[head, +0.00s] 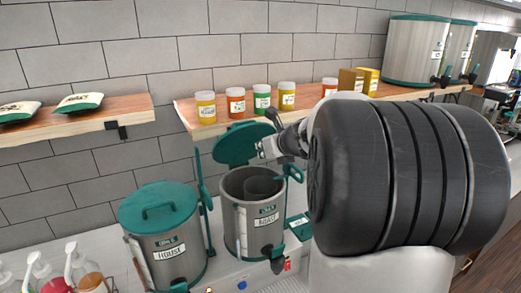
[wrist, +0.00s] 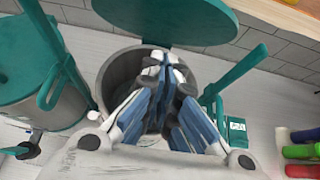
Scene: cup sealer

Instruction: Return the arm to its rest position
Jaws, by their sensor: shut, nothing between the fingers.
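My gripper (wrist: 166,62) is shut and empty in the wrist view, with its fingertips over the open mouth of a grey urn. In the head view only a small part of my gripper (head: 268,147) shows, beside the urn's raised lid; my large dark arm link hides much of the right side. The open urn (head: 245,220) is grey, labelled as a roast, with a black tap. Its teal lid (head: 243,143) stands raised on the hinge. The urn's inside (wrist: 118,75) looks dark in the wrist view.
A closed "House" urn (head: 165,240) stands left of the open one. Several jars (head: 262,98) line a wooden shelf (head: 190,115) behind. Pump bottles (head: 80,270) stand at front left. Two teal handles (wrist: 235,75) (wrist: 55,80) rise near my gripper.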

